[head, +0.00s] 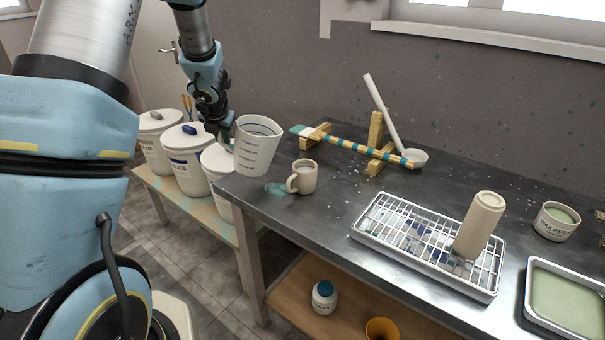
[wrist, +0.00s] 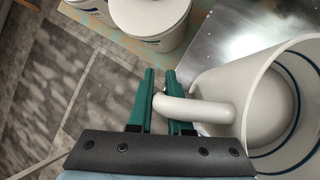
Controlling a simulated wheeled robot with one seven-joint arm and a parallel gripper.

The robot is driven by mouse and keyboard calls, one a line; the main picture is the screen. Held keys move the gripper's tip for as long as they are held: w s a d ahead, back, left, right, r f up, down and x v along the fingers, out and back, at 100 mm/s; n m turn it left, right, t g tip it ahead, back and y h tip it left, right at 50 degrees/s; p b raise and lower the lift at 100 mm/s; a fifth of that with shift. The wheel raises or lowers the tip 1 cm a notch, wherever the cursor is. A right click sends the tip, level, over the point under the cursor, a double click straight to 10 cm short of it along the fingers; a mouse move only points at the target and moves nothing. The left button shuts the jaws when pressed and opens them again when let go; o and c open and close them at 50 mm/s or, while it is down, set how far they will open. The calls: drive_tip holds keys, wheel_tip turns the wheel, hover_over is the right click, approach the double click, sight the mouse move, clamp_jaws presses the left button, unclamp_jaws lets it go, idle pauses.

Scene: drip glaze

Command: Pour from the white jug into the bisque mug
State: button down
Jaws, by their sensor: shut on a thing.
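The white jug (head: 256,146) has dark markings on its side and is tilted slightly in the head view. My gripper (head: 226,136) is shut on its handle at the left end of the metal table. In the wrist view my gripper's green fingers (wrist: 163,98) close around the jug's handle (wrist: 195,109), and the white jug (wrist: 230,88) shows at the right with its inside partly in view. The bisque mug (head: 304,177) stands upright on the table, right of the jug and a little nearer, its handle toward the front left. Its inside is hard to make out.
A teal patch (head: 277,189) lies on the metal table (head: 335,205) by the mug. A striped stick (head: 355,146) rests on wooden blocks behind. A wire rack tray (head: 395,245) with an upturned beige vessel (head: 479,224) stands right. Lidded buckets (head: 187,160) stand left.

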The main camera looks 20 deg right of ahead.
wheel_tip(320, 180, up, 4)
drive_tip(key=n+g+h+p, duration=0.1)
drive_tip(key=h+p, duration=0.1)
drive_tip(key=p, duration=0.3)
drive_tip(key=shift+f, duration=0.15)
drive_tip(key=shift+f, duration=0.1)
drive_tip(key=shift+w, duration=0.1)
